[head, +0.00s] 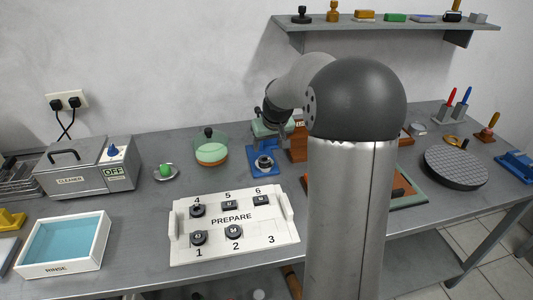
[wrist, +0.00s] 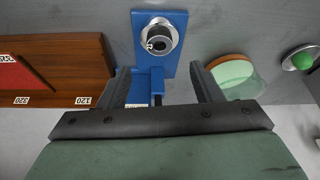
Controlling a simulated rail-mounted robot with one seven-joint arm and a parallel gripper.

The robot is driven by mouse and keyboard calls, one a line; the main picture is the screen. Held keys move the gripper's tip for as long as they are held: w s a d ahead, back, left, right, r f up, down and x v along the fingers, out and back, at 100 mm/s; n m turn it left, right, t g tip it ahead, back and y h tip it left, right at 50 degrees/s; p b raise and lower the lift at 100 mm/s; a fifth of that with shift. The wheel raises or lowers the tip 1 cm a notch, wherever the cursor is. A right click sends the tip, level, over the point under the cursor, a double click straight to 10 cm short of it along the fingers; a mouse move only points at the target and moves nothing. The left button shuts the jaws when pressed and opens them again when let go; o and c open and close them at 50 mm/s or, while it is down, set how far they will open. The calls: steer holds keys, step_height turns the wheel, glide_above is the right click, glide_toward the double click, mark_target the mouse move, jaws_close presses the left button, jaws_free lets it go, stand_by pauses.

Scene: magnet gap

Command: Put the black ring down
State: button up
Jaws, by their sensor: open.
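The black ring (wrist: 158,40) sits on a round metal seat on a blue fixture (wrist: 174,64) in the wrist view. The black ring also shows in the head view (head: 264,160), small, on the blue fixture (head: 262,173). My gripper (wrist: 160,70) is open, its two dark fingers apart with nothing held between them. The ring lies beyond the fingertips, apart from them. In the head view my gripper (head: 271,127) is over the fixture, partly hidden by my arm.
A white PREPARE tray (head: 235,247) holds several black pieces; place 3 is bare. A RINSE basin (head: 64,245) and a cleaner (head: 88,165) stand at left.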

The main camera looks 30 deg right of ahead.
steer(key=s+a+r+n+g, duration=0.1)
steer(key=s+a+g, duration=0.1)
steer(key=s+a, duration=1.35)
steer(key=s+a+f+g, duration=0.1)
steer(key=s+f, duration=0.1)
steer(key=s, duration=0.6)
steer(key=s+a+f+g, duration=0.1)
steer(key=s+f, duration=0.1)
steer(key=s, duration=0.6)
steer(key=shift+a+n+y, duration=0.3)
steer(key=shift+a, duration=0.1)
steer(key=shift+f, duration=0.1)
